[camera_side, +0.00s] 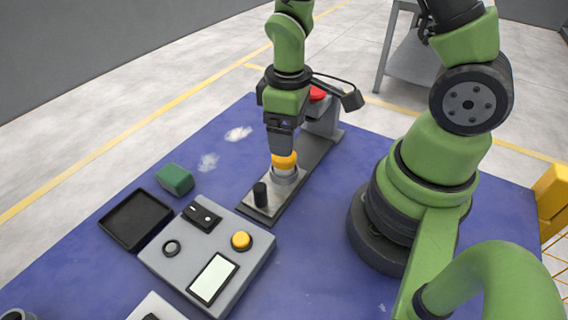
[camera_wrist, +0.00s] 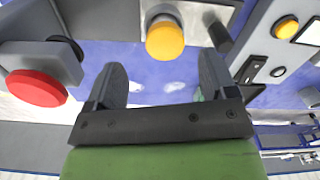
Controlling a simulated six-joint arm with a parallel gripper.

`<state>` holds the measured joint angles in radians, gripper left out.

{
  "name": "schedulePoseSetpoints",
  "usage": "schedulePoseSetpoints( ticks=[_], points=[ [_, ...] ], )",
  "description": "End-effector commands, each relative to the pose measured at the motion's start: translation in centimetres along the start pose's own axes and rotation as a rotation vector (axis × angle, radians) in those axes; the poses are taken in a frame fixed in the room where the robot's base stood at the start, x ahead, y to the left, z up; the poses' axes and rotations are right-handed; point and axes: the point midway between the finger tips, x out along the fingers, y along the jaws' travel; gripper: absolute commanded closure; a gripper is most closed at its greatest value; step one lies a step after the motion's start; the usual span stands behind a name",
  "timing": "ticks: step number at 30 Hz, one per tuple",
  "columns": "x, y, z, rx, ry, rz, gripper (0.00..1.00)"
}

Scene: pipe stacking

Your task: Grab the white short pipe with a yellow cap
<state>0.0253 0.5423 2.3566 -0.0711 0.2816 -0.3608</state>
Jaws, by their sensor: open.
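The short pipe's yellow cap (camera_side: 284,160) shows just below my gripper (camera_side: 283,147) in the side view, with a pale grey ring or pipe body (camera_side: 286,176) under it. In the wrist view the round yellow cap (camera_wrist: 165,41) lies beyond my fingertips (camera_wrist: 162,65), roughly centred between them sideways. The pale pipe body shows only partly behind the cap. My two dark fingers are spread apart with nothing between them. I cannot tell whether the fingers touch the cap in the side view.
A black upright peg (camera_side: 261,194) stands close to the cap on the grey rail. A red-topped grey block (camera_wrist: 38,88) is at the left. A control box (camera_side: 207,250), a black tray (camera_side: 137,219) and a green block (camera_side: 175,180) sit on the blue table.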

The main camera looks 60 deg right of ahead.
Motion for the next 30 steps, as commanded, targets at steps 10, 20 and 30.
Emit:
schedulePoseSetpoints(
  ticks=[10, 20, 30],
  points=[
    [3.0, -0.4, 0.0, 0.000, -0.005, -0.002, 0.22],
    [6.1, -0.5, -0.2, 0.002, 0.000, -0.001, 0.22],
    [6.1, -0.5, -0.2, 0.001, 0.001, -0.001, 0.47]
  ],
)
